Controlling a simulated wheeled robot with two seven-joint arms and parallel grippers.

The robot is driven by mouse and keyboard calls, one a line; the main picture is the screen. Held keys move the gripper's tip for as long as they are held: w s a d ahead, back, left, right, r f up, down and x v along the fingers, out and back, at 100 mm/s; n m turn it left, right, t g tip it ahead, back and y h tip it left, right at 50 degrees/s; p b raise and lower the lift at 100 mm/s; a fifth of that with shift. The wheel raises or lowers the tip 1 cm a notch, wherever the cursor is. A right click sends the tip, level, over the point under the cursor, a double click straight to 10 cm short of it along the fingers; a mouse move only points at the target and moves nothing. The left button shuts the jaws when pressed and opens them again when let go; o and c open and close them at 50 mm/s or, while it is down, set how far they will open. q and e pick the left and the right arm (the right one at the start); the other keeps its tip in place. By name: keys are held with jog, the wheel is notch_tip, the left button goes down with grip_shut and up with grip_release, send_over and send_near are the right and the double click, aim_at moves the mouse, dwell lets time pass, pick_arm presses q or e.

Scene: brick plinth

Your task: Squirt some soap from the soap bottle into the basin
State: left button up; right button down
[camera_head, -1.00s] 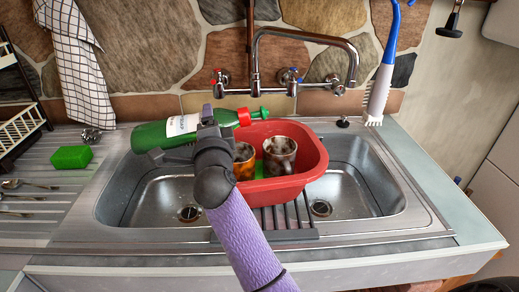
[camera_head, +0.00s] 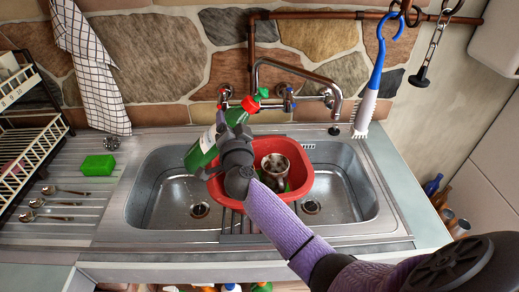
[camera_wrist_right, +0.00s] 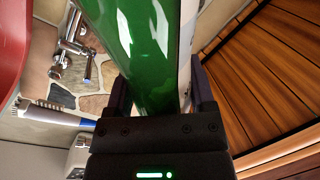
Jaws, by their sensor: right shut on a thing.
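The green soap bottle (camera_head: 200,152) has a red cap and green nozzle (camera_head: 259,95). It is tilted, cap end up to the right, above the left part of the red basin (camera_head: 303,172). My right gripper (camera_head: 222,140) is shut around the bottle's middle. The right wrist view also shows the green bottle (camera_wrist_right: 150,45) between the fingers (camera_wrist_right: 160,92). The basin sits over the middle of the double sink and holds a dirty mug (camera_head: 275,168). My gripper hides the basin's left part. My left gripper is not in view.
The faucet (camera_head: 300,72) arches behind the basin, close to the bottle's nozzle. A blue-handled brush (camera_head: 370,85) hangs at right. A green sponge (camera_head: 97,166), spoons (camera_head: 60,190) and a dish rack (camera_head: 35,145) are at left. Both sink bowls beside the basin look empty.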

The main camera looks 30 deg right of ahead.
aim_at(229, 112)
notch_tip(229, 112, up, 4)
jog(key=n+p, duration=0.6)
jog(key=p, duration=0.4)
jog(key=shift+f+n, duration=0.1)
jog(key=shift+n, duration=0.3)
jog(key=shift+n+y+p, duration=0.4)
jog(key=shift+n+p, duration=0.1)
jog(key=shift+p, duration=0.15)
jog(key=shift+f+n+p, duration=0.25)
jog(key=shift+n+p, duration=0.1)
jog(key=shift+n, duration=0.35)
jog(key=shift+f, duration=0.15)
